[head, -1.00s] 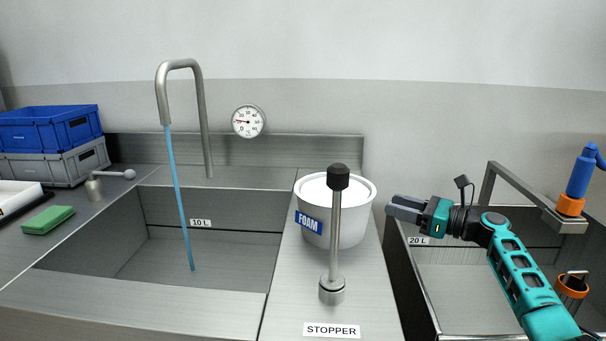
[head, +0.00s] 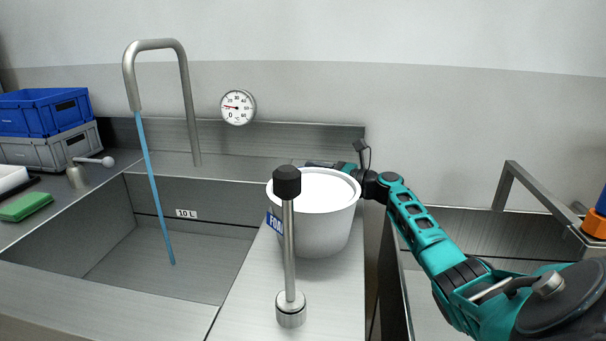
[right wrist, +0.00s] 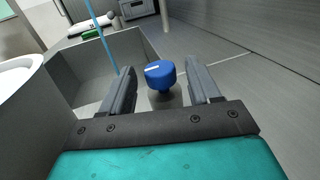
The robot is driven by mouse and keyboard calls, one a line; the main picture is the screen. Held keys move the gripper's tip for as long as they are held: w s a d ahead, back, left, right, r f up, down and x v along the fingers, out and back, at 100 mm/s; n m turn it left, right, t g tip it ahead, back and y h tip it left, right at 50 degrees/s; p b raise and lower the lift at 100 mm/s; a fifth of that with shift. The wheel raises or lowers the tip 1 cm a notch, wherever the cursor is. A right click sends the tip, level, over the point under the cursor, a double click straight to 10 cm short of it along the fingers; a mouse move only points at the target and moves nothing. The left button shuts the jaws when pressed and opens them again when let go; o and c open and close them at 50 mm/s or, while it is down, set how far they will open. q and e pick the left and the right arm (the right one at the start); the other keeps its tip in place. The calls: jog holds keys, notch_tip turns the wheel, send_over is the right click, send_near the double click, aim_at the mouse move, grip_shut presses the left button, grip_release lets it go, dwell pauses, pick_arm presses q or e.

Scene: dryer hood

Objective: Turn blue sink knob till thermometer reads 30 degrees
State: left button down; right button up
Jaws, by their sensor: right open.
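The blue knob (right wrist: 160,75) shows in the right wrist view, on a short metal stem with a white mark on its top. My right gripper (right wrist: 162,82) is open, with one finger on each side of the knob and visible gaps to it. In the head view the knob and the fingertips are hidden behind the white tub; my right arm (head: 415,225) reaches behind it. The thermometer (head: 238,107) is a round white dial on the back wall; its red needle points left, and the exact reading is too small to tell. My left gripper is not in view.
The white foam tub (head: 315,210) and the upright stopper lever (head: 289,245) stand on the divider. A bent faucet (head: 188,100) runs a blue water stream (head: 153,190) into the left sink (head: 130,255). Blue and grey crates (head: 45,112) stand at the left.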

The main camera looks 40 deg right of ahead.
jog(key=shift+x, duration=0.9)
jog(key=shift+w+a, duration=0.15)
jog(key=shift+w, duration=0.1)
jog(key=shift+c, duration=0.3)
